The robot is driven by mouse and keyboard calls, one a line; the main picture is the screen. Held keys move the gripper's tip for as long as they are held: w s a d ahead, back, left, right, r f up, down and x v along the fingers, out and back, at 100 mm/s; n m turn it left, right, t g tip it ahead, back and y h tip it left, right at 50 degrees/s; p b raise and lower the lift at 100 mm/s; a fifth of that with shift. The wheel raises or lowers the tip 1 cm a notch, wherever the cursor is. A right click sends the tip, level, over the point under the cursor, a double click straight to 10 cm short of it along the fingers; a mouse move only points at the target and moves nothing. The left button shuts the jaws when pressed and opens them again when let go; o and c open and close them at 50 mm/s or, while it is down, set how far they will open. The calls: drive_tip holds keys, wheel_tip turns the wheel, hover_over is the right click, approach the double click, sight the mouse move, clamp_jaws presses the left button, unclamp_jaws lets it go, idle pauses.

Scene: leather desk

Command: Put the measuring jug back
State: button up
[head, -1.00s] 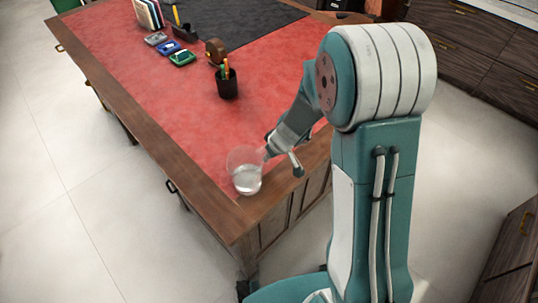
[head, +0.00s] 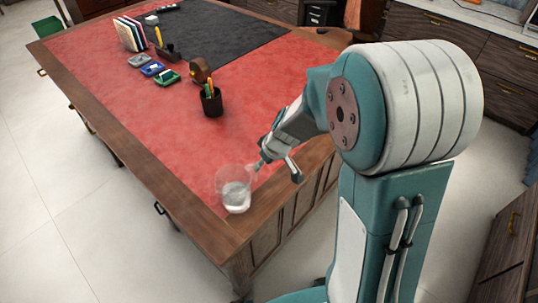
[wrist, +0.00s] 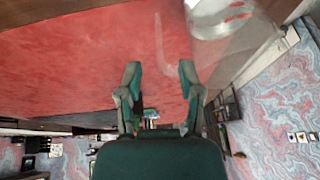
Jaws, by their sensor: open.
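The measuring jug (head: 235,197) is clear, with a pale lower part, and stands upright on the desk (head: 130,128) near its front corner. My gripper (head: 277,167) is just right of the jug in the head view, with one finger close to its side; I cannot tell whether they touch. In the wrist view my gripper (wrist: 159,76) has its two fingers spread, with nothing held between them. The jug (wrist: 218,18) shows there at the upper right, outside the right finger and partly cut off by the frame edge.
A black pen cup (head: 211,102) and a brown tape dispenser (head: 200,71) stand farther back on the red leather. Small coloured trays (head: 152,69), upright books (head: 131,34) and a dark mat (head: 225,35) lie beyond. The red surface between jug and pen cup is clear.

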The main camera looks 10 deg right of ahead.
drive_tip(key=s+d+r+m+t+h, duration=0.1)
drive_tip(key=s+r+m, duration=0.2)
drive_tip(key=s+r, duration=0.6)
drive_tip(key=s+d+r+m+t+h, duration=0.1)
drive_tip(key=s+d+r+m+h, duration=0.1)
drive_tip(key=s+r, duration=0.7)
drive_tip(key=shift+s+d+r+m, duration=0.3)
drive_tip(key=shift+s+r+m, duration=0.15)
drive_tip(key=shift+s, duration=1.15)
